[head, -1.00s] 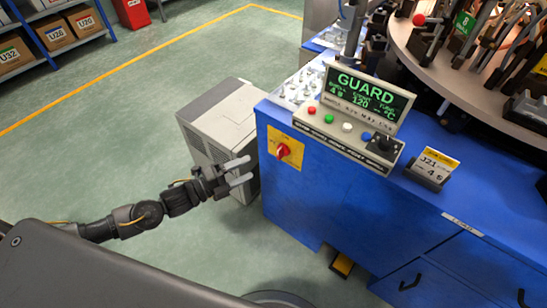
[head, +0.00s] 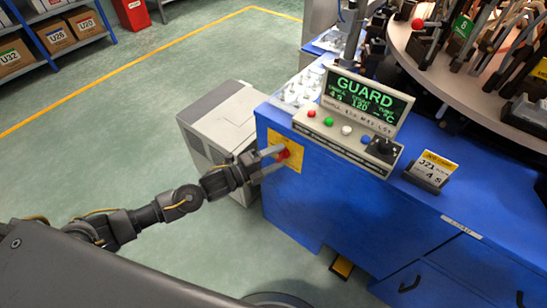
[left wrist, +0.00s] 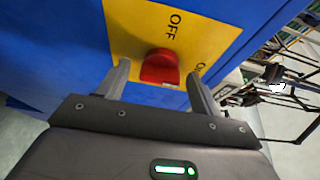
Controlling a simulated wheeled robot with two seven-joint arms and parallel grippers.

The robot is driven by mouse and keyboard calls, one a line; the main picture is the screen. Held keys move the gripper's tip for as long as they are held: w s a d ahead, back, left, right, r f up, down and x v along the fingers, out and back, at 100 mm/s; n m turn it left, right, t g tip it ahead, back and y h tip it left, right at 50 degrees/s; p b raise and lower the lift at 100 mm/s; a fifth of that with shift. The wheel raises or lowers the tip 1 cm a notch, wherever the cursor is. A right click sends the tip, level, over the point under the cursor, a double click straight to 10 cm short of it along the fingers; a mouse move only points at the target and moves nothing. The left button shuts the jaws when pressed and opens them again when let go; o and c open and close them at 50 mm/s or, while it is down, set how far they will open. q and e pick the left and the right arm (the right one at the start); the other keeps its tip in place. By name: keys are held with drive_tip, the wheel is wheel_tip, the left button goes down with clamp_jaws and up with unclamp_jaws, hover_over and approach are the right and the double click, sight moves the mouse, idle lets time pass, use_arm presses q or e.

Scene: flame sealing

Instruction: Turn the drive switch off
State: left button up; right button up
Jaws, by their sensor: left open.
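The drive switch (head: 283,154) is a red rotary knob on a yellow plate (head: 293,143) on the side of the blue cabinet. In the left wrist view the red knob (left wrist: 160,67) sits between my fingers, and the plate (left wrist: 200,28) reads "OFF" above it, with a second label partly hidden by the right finger. My left gripper (head: 272,160) is open with its fingers either side of the knob; it also shows in the left wrist view (left wrist: 160,82). I cannot tell whether the fingers touch the knob. My right gripper is not in view.
A grey box unit (head: 218,120) stands on the floor behind my left arm.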

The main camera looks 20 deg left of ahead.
use_arm(q)
drive_tip(key=c, duration=1)
drive_tip(key=shift+a, duration=0.1)
